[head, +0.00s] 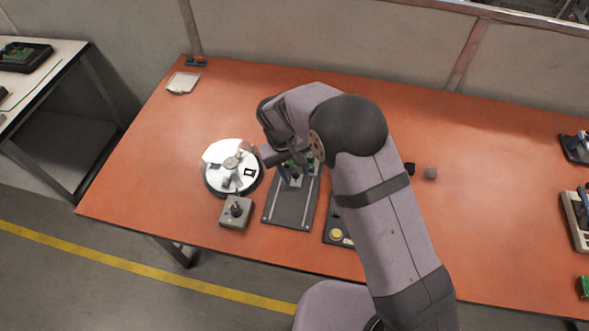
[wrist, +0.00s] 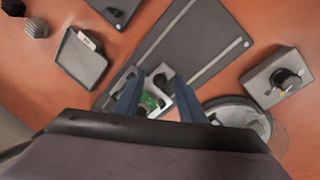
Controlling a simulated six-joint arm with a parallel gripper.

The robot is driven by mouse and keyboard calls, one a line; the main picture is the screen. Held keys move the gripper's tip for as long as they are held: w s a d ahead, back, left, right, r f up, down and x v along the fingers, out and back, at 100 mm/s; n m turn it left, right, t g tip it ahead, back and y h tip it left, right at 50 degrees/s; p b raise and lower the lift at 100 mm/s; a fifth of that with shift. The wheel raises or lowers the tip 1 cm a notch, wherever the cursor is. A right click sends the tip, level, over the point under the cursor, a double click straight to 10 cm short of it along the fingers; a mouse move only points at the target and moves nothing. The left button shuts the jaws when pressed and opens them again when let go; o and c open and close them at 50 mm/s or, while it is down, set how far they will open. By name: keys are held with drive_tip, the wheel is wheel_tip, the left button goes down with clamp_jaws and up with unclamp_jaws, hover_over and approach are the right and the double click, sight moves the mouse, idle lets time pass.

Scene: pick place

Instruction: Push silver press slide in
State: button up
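The silver press slide, a small bright metal piece (wrist: 158,76), sits at the end of a dark grey base plate (wrist: 190,45) with two pale rails. A green board (wrist: 149,101) shows beside the metal, between my fingers. My gripper (wrist: 156,86) has two blue fingers set apart, one on each side of the metal piece; I cannot tell whether they touch it. In the head view my gripper (head: 293,166) is low over the far end of the base plate (head: 291,211), and my arm hides part of the slide.
A round white turntable (head: 231,166) stands left of the plate. A grey box with a black knob (head: 236,212) is in front of it. A dark panel with a yellow button (head: 337,234) is partly behind my arm. The table (head: 490,200) is mostly clear at right.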

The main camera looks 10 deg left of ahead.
sight(297, 170)
clamp_jaws()
drive_tip(key=shift+w, duration=1.9)
drive_tip(key=shift+w+r, duration=0.1)
drive_tip(key=shift+w, duration=0.1)
unclamp_jaws()
drive_tip(key=shift+w, duration=0.1)
